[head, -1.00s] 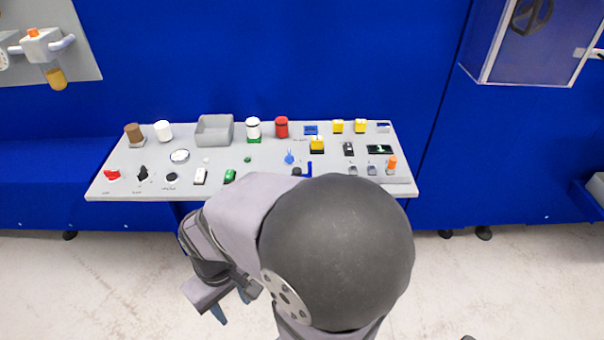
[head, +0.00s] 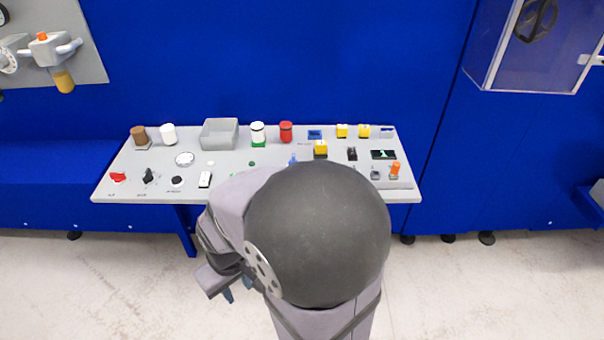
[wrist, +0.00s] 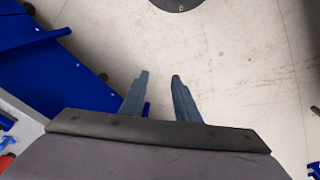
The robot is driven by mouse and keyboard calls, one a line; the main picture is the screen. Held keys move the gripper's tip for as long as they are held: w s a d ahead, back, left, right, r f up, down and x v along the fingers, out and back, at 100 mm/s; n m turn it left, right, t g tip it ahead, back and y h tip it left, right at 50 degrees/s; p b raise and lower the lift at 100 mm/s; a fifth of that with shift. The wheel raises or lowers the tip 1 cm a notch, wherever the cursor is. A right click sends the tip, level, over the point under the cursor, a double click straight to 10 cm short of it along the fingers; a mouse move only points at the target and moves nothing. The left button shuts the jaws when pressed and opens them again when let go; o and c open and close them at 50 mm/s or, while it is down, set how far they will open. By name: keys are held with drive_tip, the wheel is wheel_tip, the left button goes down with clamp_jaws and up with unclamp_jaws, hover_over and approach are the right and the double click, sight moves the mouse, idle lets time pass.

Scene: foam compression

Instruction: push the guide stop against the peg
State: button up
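My gripper (wrist: 158,86) is open and empty in the wrist view, its two fingers apart above bare floor. In the head view my gripper (head: 238,291) hangs in front of the panel, low and left of my arm's large dark joint. An upright orange piece (head: 396,169) stands on a grey strip (head: 398,184) at the panel's right end. A small blue piece (head: 293,160) shows just above my arm. I cannot tell for certain which parts are the guide stop and the peg. My arm hides the panel's front middle.
The grey panel (head: 140,192) carries knobs, switches and buttons. A clear-sided box (head: 520,50) hangs at upper right. The floor in front is open.

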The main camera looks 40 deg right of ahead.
drive_tip(key=w+d+m+t+h+p, duration=0.1)
drive_tip(key=w+d+t+p, duration=0.2)
drive_tip(key=w+d, duration=0.45)
drive_tip(key=shift+s+d+r+m+t+h+p, duration=0.3)
drive_tip(key=shift+d+r+m+t+h+p, duration=1.25)
drive_tip(key=shift+d, duration=3.6)
drive_tip(key=shift+s+d+r+m+t+h+p, duration=0.3)
drive_tip(key=shift+d+r+m+t+h+p, duration=0.6)
drive_tip(key=shift+d+r+t, duration=2.75)
drive_tip(key=shift+w+d+f+n+g+p, duration=0.15)
drive_tip(key=shift+w+d+f+g, duration=0.65)
drive_tip(key=shift+w+d+f, duration=0.6)
drive_tip(key=shift+w+d+f+n+g+p, duration=0.15)
drive_tip(key=shift+w+d+f+g, duration=0.65)
drive_tip(key=shift+w+d+f, duration=0.65)
drive_tip(key=shift+s+d+r, duration=0.1)
drive_tip(key=shift+s, duration=0.15)
clamp_jaws()
